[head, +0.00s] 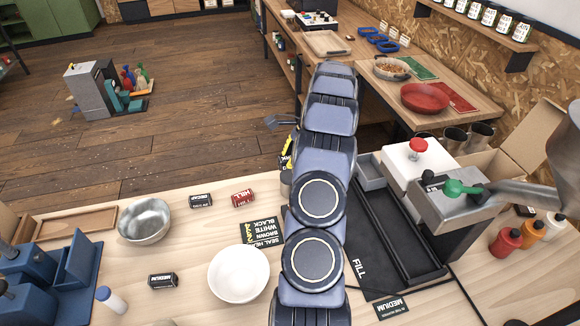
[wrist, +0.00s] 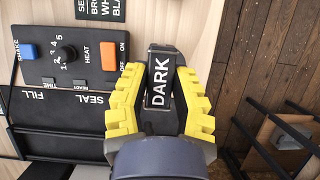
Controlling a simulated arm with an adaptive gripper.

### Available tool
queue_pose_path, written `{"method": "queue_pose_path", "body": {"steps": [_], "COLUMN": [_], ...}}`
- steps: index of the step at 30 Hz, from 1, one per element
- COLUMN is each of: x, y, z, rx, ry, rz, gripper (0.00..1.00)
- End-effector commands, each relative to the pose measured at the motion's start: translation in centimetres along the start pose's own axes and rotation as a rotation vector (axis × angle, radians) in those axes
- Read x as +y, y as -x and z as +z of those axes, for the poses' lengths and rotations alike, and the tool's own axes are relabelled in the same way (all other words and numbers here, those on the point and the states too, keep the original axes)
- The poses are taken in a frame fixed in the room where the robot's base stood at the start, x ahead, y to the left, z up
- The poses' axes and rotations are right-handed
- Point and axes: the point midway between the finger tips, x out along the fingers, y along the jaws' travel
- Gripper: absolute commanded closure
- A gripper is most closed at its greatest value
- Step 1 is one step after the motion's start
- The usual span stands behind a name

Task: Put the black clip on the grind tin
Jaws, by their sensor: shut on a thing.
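My gripper (wrist: 160,75) has yellow ridged fingers, shut on a small black piece labelled DARK (wrist: 158,88) in the wrist view. In the head view my arm hides most of the gripper (head: 287,150); only a bit of yellow shows at its left side. I cannot tell whether the held piece is the black clip. Similar small labelled pieces lie on the table: a black MEDIUM one (head: 163,281), a dark DECAF one (head: 201,200) and a red HILL one (head: 243,198). I cannot tell which thing is the grind tin.
A white bowl (head: 239,274) and a metal bowl (head: 144,221) stand left of my arm. A black sealer panel (wrist: 75,62) with knob and switches lies beside my gripper in the wrist view. Wooden floor (wrist: 250,60) shows past the table edge. Right stands a machine with a red knob (head: 418,146).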

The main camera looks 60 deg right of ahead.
Motion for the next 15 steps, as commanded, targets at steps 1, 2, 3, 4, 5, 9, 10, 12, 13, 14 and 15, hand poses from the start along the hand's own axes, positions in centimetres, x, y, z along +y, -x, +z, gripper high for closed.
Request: {"method": "queue_pose_path", "body": {"steps": [1, 2, 3, 4, 5, 9, 10, 12, 13, 14, 15], "x": [-0.3, -0.5, -0.7, -0.8, -0.9, -1.3, -1.4, -1.2, -1.1, -1.2, -1.2], "y": [-0.5, -0.6, -0.7, -0.8, -0.8, -1.3, -1.6, -2.7, -3.1, -3.5, -3.9], "z": [-0.4, -0.6, -0.7, -0.7, -0.7, -1.0, -1.1, -1.6, -1.8, -1.9, -2.1], "rx": [0.0, 0.001, 0.001, 0.002, 0.002, 0.001, 0.0, -0.001, -0.001, -0.001, 0.0], "ry": [-0.003, -0.003, -0.002, -0.002, -0.002, -0.001, -0.001, -0.004, -0.005, -0.004, -0.004], "rz": [0.002, 0.001, -0.001, -0.002, -0.003, -0.002, -0.001, 0.004, 0.004, 0.003, 0.001], "gripper": [0.93, 0.93, 0.93, 0.93, 0.93, 0.93, 0.93, 0.93, 0.93, 0.93, 0.93]}}
